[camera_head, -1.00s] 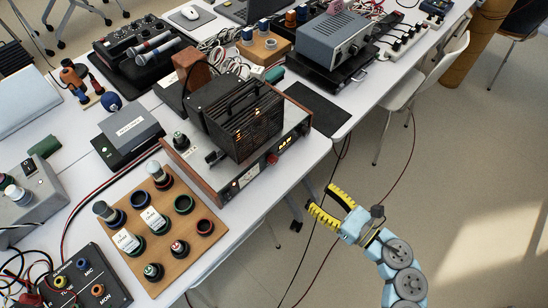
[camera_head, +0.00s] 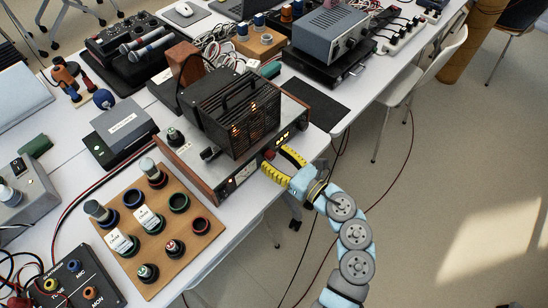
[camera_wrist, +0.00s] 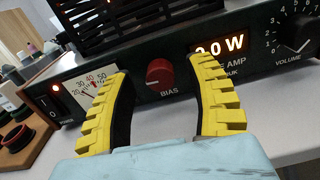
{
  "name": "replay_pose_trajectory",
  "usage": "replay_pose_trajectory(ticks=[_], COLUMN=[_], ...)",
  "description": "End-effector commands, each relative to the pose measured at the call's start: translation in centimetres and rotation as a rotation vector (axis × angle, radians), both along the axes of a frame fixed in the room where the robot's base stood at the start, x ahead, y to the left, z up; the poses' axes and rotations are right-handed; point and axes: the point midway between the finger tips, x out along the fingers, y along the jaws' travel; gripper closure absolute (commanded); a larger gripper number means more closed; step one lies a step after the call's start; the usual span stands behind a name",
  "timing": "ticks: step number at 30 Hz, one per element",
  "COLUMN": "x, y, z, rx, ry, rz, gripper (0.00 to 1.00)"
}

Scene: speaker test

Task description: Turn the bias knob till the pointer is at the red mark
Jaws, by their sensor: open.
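The red bias knob (camera_wrist: 160,76) is on the dark front panel of the amplifier (camera_head: 217,184), above the word BIAS. My gripper (camera_wrist: 163,82) is open, with its yellow ribbed fingers on either side of the knob in the wrist view. Clear gaps show between the fingers and the knob there. In the head view my gripper (camera_head: 278,162) is at the amplifier's front, right by the knob (camera_head: 268,155). The meter (camera_wrist: 92,88) left of the knob shows numbers around 20 to 50.
A lit display (camera_wrist: 219,46) and a volume knob (camera_wrist: 297,42) are right of the bias knob. A black ribbed cage (camera_head: 243,122) sits on the amplifier. A wooden board (camera_head: 160,227) with several round parts lies at left. Open floor lies to the right.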

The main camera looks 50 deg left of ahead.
Motion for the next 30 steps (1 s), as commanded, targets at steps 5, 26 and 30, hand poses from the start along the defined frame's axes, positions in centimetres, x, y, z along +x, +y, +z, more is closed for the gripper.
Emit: replay_pose_trajectory(ticks=[5,26,30], x=[-0.05,-0.06,-0.08], y=[0.57,0.54,0.55], z=[-0.02,-0.01,0.03], rx=[0.0,0.0,-0.001], ry=[0.0,0.002,0.016], rz=[0.0,0.001,0.001], gripper=[0.45,1.0,1.0])
